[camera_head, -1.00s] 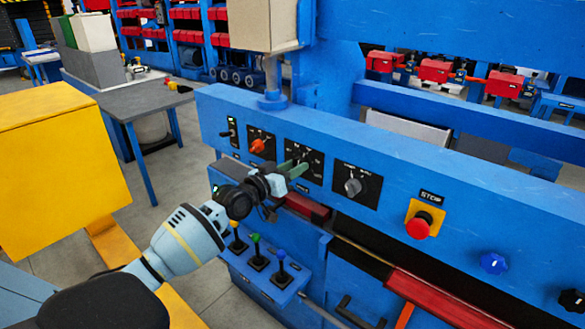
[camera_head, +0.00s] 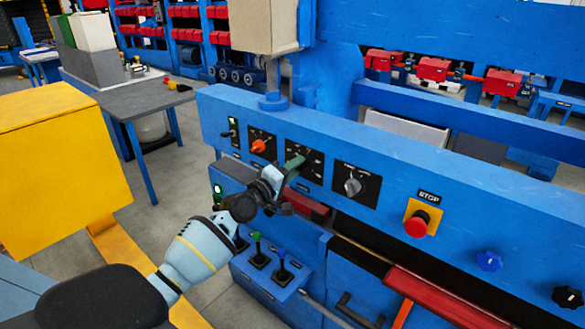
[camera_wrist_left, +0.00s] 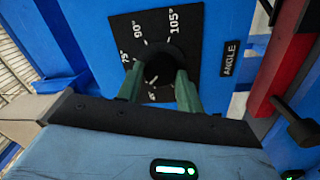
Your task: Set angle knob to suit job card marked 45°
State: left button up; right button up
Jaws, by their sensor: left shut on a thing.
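The angle knob (camera_wrist_left: 171,64) is dark and round, on a black dial plate (camera_wrist_left: 182,25) with white marks; 75, 90 and 105 are legible in the left wrist view. The ANGLE label (camera_wrist_left: 230,58) is beside it. My left gripper (camera_wrist_left: 160,84) has green fingers either side of the knob and is shut on it; in the head view the gripper (camera_head: 293,166) reaches the middle dial plate (camera_head: 313,164). The fingers hide part of the dial, and I cannot tell the exact setting. I cannot make out a job card. My right gripper is out of view.
The blue panel also carries an orange knob (camera_head: 258,146), a grey knob (camera_head: 352,187) and a red stop button (camera_head: 417,224). Small levers with green (camera_head: 256,237) and blue (camera_head: 281,254) tops stand below my left wrist. A red bar (camera_head: 305,204) lies under the panel.

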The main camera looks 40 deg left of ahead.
pick_arm(q)
jog(key=shift+n+y+p, duration=0.3)
jog(key=shift+n+p, duration=0.2)
jog(key=shift+n, duration=2.1)
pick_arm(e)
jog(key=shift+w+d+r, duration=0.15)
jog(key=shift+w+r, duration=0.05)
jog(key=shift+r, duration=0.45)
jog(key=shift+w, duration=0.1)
pick_arm(q)
jog(key=o, duration=1)
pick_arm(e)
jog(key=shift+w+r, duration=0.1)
pick_arm(q)
jog(key=shift+s, duration=0.1)
jog(key=s, duration=0.7)
jog(key=shift+s+a+f+p, duration=0.25)
jog(key=shift+s+f+p, duration=0.05)
jog(key=shift+f+p, duration=0.05)
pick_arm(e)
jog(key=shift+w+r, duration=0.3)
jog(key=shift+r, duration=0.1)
